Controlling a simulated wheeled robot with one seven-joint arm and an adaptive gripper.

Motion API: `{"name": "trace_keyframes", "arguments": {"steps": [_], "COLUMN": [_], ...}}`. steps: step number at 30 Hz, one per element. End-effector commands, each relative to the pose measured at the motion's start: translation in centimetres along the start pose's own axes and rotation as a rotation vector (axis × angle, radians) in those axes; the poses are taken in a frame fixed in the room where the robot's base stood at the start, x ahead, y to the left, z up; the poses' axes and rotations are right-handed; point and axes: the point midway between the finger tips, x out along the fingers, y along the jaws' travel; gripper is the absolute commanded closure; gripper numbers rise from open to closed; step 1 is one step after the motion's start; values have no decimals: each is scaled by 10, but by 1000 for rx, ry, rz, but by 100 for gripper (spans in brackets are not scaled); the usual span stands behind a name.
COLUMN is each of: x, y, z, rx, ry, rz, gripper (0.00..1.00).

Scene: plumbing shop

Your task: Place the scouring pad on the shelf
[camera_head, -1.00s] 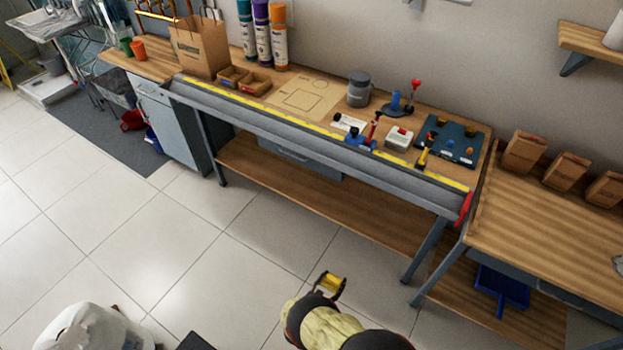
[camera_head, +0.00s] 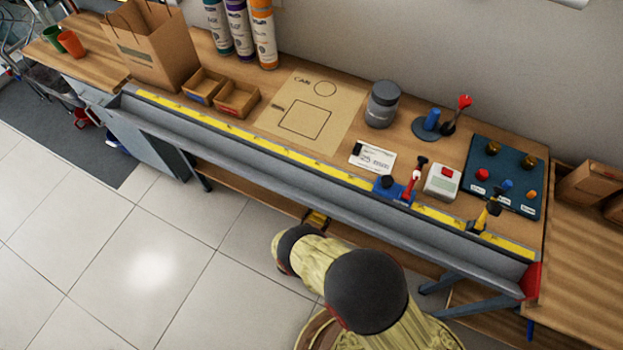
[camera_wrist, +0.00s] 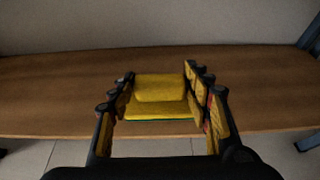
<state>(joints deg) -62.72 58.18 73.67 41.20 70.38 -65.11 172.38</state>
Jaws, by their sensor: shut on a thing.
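The scouring pad (camera_wrist: 160,88) is yellow with a thin green edge along its bottom. My gripper (camera_wrist: 160,78) is shut on it, one finger on each side. The wooden shelf (camera_wrist: 55,95) spans the wrist view, and the pad shows in front of it, overlapping its near part. Whether the pad touches the shelf I cannot tell. In the head view the lower shelf (camera_head: 355,235) runs under the workbench and is mostly hidden by the bench. There my gripper (camera_head: 317,218) is a small yellow and dark patch at the shelf's front, partly hidden by my arm.
The workbench (camera_head: 230,125) overhangs the shelf, with a grey front rail (camera_head: 300,185) along its edge. Bench legs (camera_wrist: 309,45) stand at the shelf's ends. The visible shelf top in the wrist view is bare. A wall (camera_wrist: 150,25) lies behind it.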

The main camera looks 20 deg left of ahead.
Motion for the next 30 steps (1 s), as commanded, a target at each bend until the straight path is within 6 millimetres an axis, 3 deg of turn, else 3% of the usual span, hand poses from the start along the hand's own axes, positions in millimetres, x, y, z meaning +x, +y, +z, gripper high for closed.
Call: {"name": "trace_keyframes", "arguments": {"steps": [5, 22, 30], "x": [7, 76, 115], "y": [5, 63, 88], "z": [-3, -16, -46], "rx": [-1, 4, 1], "ry": [1, -1, 0], "rz": [-1, -1, -1], "gripper": [76, 76, 76]}}
